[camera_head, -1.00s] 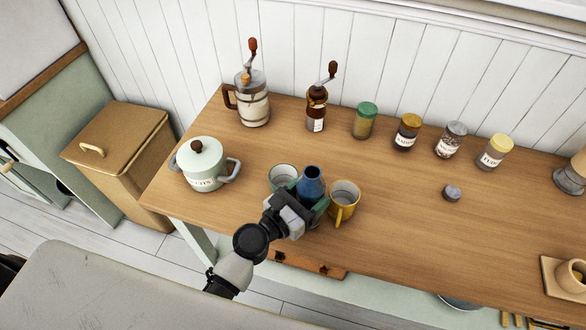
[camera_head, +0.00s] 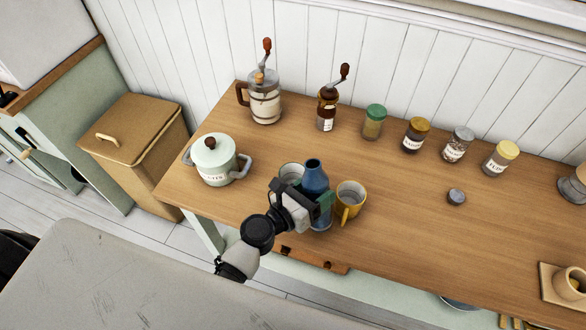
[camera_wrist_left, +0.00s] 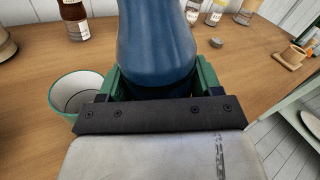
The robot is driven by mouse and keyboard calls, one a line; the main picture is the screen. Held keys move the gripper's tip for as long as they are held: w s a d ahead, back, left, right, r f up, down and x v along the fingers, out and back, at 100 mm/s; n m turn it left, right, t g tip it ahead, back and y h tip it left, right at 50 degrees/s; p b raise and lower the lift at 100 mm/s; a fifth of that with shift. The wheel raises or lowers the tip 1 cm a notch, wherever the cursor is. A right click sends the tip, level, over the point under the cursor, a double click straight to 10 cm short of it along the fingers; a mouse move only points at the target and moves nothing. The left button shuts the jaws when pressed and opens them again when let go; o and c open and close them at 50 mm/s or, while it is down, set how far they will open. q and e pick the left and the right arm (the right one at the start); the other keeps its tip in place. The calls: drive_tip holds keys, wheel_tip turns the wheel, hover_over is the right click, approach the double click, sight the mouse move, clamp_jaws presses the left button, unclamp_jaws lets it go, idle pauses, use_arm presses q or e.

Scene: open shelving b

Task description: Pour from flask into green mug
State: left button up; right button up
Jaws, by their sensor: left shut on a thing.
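The flask is a blue bottle (camera_head: 314,180) with a narrow neck, upright near the table's front edge. My left gripper (camera_head: 318,203) is shut on it, and the green fingers clasp its sides in the left wrist view (camera_wrist_left: 157,90). The green mug (camera_head: 290,171) stands on the table just left of and behind the flask, partly hidden by my gripper. It also shows in the left wrist view (camera_wrist_left: 77,95), open and upright, left of the flask. I cannot tell whether the flask's base touches the table. My right gripper is out of view.
A yellow mug (camera_head: 350,197) stands close to the flask's right. A small grey lid (camera_head: 456,196) lies mid-table. The table's right-centre is clear.

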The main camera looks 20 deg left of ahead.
sight(306, 182)
use_arm(q)
drive_tip(key=shift+w+r, duration=0.1)
drive_tip(key=shift+r, duration=0.15)
drive_tip(key=r+p, duration=0.1)
drive_tip(key=p, duration=0.1)
drive_tip(key=r+n+p, duration=0.1)
drive_tip(key=r+p, duration=0.1)
drive_tip(key=r+n+p, duration=0.1)
drive_tip(key=p, duration=0.1)
drive_tip(key=shift+w+a+r+g+p, duration=0.15)
drive_tip(key=shift+a+r+g+p, duration=0.1)
drive_tip(key=shift+r+g+p, duration=0.1)
drive_tip(key=shift+w+a+f+n, duration=0.1)
drive_tip(key=shift+a+f+n, duration=0.05)
drive_tip(key=shift+f+n, duration=0.4)
drive_tip(key=shift+w+a+f+n, duration=0.1)
drive_tip(key=shift+w+n, duration=0.1)
drive_tip(key=shift+n, duration=0.25)
drive_tip(key=shift+r+p, duration=0.25)
drive_tip(key=shift+p, duration=0.3)
drive_tip(key=shift+s+r+n+p, duration=0.15)
drive_tip(key=shift+n+p, duration=0.3)
drive_tip(key=shift+n, duration=0.15)
drive_tip(key=shift+s+g, duration=0.1)
drive_tip(key=shift+g, duration=0.15)
